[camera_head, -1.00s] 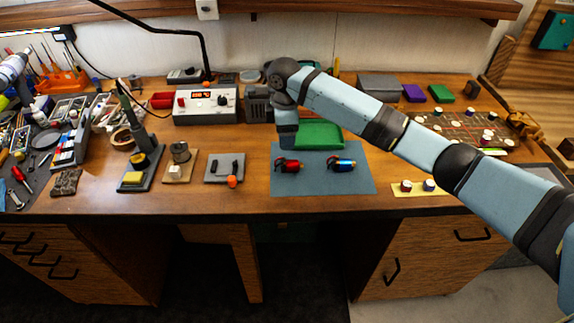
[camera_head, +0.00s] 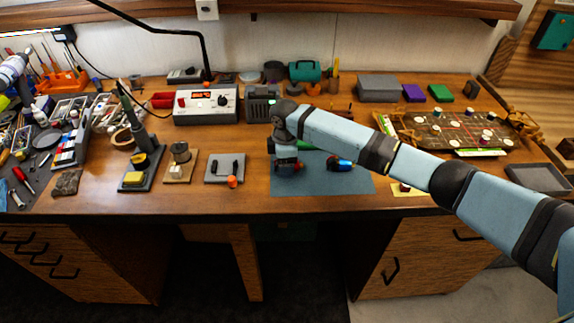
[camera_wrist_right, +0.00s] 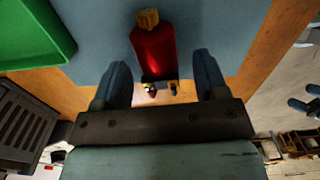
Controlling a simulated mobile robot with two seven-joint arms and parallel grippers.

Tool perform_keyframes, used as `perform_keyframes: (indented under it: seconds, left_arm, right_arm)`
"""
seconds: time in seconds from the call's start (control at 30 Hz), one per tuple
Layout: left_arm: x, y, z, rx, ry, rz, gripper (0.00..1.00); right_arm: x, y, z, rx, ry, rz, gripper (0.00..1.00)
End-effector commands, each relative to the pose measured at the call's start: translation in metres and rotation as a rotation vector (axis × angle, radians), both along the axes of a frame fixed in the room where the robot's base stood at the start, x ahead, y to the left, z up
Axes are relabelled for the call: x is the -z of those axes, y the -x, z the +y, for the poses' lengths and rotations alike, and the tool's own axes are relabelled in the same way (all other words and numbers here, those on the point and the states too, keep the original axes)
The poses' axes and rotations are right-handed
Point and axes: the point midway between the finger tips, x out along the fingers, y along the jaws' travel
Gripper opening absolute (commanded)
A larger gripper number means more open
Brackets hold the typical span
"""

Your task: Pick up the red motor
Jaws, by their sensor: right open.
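The red motor (camera_wrist_right: 155,50), a cylinder with a gold tip and a dark end, lies on the blue-grey mat (camera_wrist_right: 105,20) in the right wrist view. My right gripper (camera_wrist_right: 160,72) is open above it, and the motor's dark end shows between the two fingers, which are apart from it as far as I can tell. In the head view my right gripper (camera_head: 287,168) hangs over the left part of the mat (camera_head: 350,184) and hides most of the red motor.
A blue motor (camera_head: 341,164) lies on the mat just right of my right gripper. A green tray (camera_wrist_right: 30,35) is beside the mat, mostly hidden by my arm in the head view. Left of the mat stands a grey block with an orange knob (camera_head: 224,168).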

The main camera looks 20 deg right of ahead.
Motion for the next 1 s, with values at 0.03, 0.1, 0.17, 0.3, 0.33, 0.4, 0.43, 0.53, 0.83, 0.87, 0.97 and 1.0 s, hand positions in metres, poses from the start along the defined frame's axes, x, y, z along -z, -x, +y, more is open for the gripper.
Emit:
perform_keyframes:
  seconds: [0.03,0.1,0.17,0.3,0.33,0.4,0.43,0.53,0.83,0.87,0.97,1.0]
  left_arm:
    - [0.000,0.000,0.000,0.000,0.000,0.001,0.75]
    - [0.001,0.000,0.000,0.000,-0.001,0.002,0.75]
    - [0.002,0.001,0.000,0.000,-0.001,0.003,0.75]
    - [0.003,0.001,0.001,-0.001,-0.002,0.005,0.75]
    - [0.003,0.001,0.001,-0.001,-0.002,0.006,0.75]
    - [0.003,0.001,0.001,-0.001,-0.002,0.006,0.75]
    - [0.003,0.001,0.001,-0.001,-0.002,0.006,0.75]
    - [0.003,0.001,0.001,-0.001,-0.002,0.005,0.75]
    - [0.003,0.001,0.001,-0.001,-0.002,0.004,0.75]
    - [0.002,0.001,0.001,-0.001,-0.001,0.003,0.75]
    - [0.003,0.000,0.000,-0.001,-0.001,0.002,0.75]
    - [0.003,0.000,0.000,-0.001,-0.001,0.001,0.75]
  right_arm:
    - [0.000,0.000,0.000,0.000,0.000,0.000,0.65]
    - [0.000,0.000,0.000,0.000,0.000,0.000,0.48]
    - [0.000,0.000,0.000,0.000,0.000,0.000,0.35]
    - [0.000,0.000,0.000,0.000,0.000,0.000,0.09]
    - [-0.001,0.000,0.000,0.000,0.000,-0.001,0.09]
    - [-0.001,0.000,0.000,0.000,0.000,-0.001,0.09]
    - [-0.001,0.000,0.000,0.000,0.000,-0.001,0.09]
    - [-0.001,0.000,0.000,0.000,0.000,-0.001,0.09]
    - [-0.028,-0.001,0.000,-0.001,0.000,-0.003,0.09]
    - [-0.033,-0.001,0.000,-0.002,0.000,-0.004,0.09]
    - [-0.057,-0.001,0.000,-0.001,-0.001,-0.005,0.09]
    - [-0.069,-0.001,0.001,-0.002,-0.001,-0.005,0.09]
